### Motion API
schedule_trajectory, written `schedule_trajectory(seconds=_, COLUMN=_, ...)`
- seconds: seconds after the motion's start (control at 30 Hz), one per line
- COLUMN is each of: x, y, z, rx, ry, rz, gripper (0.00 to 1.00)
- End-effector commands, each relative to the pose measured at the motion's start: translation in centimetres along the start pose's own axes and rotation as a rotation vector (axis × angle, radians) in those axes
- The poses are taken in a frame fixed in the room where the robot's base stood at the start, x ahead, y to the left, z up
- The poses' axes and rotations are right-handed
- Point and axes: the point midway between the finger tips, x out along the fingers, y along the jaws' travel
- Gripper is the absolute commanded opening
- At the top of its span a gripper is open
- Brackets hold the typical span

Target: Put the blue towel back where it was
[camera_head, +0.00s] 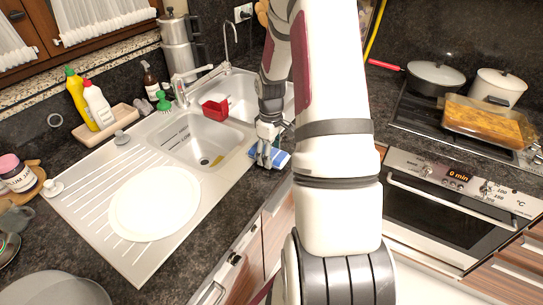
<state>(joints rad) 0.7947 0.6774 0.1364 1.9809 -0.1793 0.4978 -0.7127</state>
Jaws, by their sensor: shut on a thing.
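The blue towel (281,159) lies small and folded at the front edge of the counter, just right of the sink. My gripper (266,163) points down at the towel's left part and is shut on it.
The sink (200,140) is left of my gripper, with a red container (215,108) and a tall faucet (205,72). A white plate (154,202) lies on the drainboard. The oven (455,205) and stove, with pots (436,77) and a baking dish (484,122), are to the right.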

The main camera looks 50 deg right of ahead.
Motion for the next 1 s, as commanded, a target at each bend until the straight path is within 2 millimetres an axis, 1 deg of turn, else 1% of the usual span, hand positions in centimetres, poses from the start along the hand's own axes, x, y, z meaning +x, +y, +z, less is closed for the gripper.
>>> schedule_trajectory(seconds=0.03, x=0.6, y=0.0, z=0.1, rx=-0.001, ry=-0.001, rz=-0.001, gripper=0.28)
schedule_trajectory(seconds=0.17, x=1.4, y=0.0, z=0.0, rx=-0.002, ry=0.001, rz=0.002, gripper=0.28)
schedule_trajectory(seconds=0.43, x=1.5, y=0.1, z=0.0, rx=-0.001, ry=0.002, rz=0.002, gripper=0.28)
schedule_trajectory(seconds=0.77, x=2.4, y=0.0, z=0.0, rx=-0.001, ry=0.002, rz=0.002, gripper=0.28)
schedule_trajectory(seconds=0.8, x=2.3, y=0.1, z=0.0, rx=-0.001, ry=0.002, rz=0.003, gripper=0.63)
schedule_trajectory(seconds=0.83, x=2.3, y=0.1, z=0.0, rx=-0.001, ry=0.002, rz=0.002, gripper=0.70)
schedule_trajectory(seconds=0.87, x=2.3, y=0.1, z=0.0, rx=-0.001, ry=0.002, rz=0.002, gripper=0.74)
schedule_trajectory(seconds=1.0, x=2.3, y=0.1, z=0.0, rx=-0.001, ry=0.002, rz=0.002, gripper=0.74)
